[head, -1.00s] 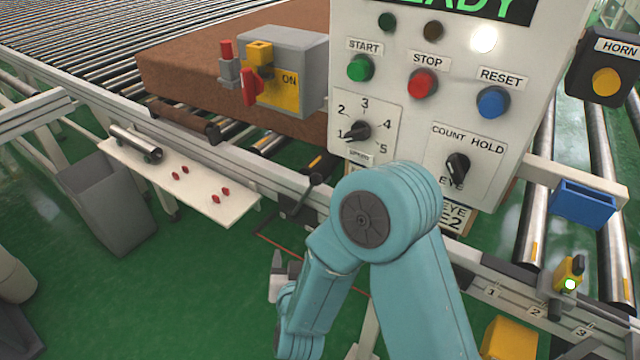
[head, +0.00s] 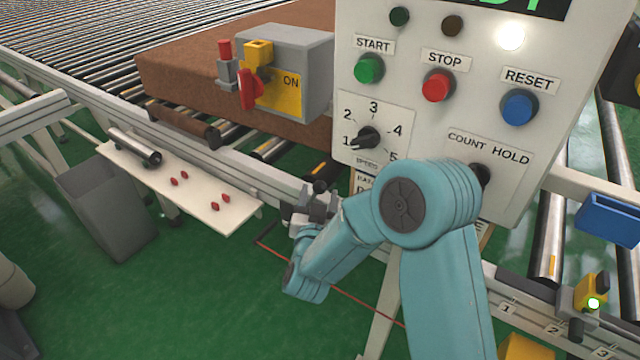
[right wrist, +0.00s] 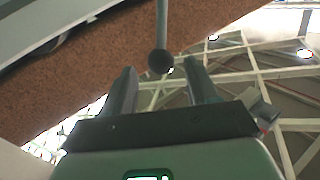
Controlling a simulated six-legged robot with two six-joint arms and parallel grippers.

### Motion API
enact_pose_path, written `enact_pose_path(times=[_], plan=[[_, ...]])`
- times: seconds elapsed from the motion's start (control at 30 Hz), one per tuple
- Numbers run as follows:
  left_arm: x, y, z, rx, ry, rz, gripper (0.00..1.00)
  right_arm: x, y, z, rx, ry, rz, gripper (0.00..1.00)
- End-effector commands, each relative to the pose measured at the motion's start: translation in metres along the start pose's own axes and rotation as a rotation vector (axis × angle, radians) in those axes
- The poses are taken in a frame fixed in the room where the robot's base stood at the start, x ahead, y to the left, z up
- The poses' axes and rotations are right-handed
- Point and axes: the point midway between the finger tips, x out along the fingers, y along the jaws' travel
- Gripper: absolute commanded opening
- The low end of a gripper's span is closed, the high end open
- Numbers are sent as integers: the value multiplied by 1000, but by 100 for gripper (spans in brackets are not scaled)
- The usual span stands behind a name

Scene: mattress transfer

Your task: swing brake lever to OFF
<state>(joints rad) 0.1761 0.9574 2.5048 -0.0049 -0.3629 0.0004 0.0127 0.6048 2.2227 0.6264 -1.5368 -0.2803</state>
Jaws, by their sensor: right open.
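A lever with a dark ball knob (head: 320,187) stands at the conveyor's front rail, left of the control panel's lower edge. In the right wrist view its grey rod comes down from the top and ends in the ball (right wrist: 160,61), which appears between and just beyond my finger tips. My right gripper (head: 316,203) is open and close to the knob; the right wrist view (right wrist: 163,82) shows both fingers apart with nothing gripped. Whether they touch the knob I cannot tell. The lever's label is mostly hidden by my arm. My left gripper is out of view.
The control panel (head: 430,113) with buttons and dials stands close beside my right arm. A grey box with a yellow ON plate (head: 285,92) is by the brown mattress (head: 190,75). A white shelf (head: 190,190) and grey bin (head: 110,210) are at left.

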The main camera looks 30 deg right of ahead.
Motion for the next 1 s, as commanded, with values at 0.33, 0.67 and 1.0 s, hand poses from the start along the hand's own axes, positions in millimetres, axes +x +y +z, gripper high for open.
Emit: enact_pose_path(times=[0.33,0.67,1.0], plan=[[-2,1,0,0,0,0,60,40,-1,0,-1,0,-1,59],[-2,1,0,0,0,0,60,42,-1,0,-1,-1,-1,33],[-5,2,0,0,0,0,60,43,-3,-2,-9,-5,1,0]])
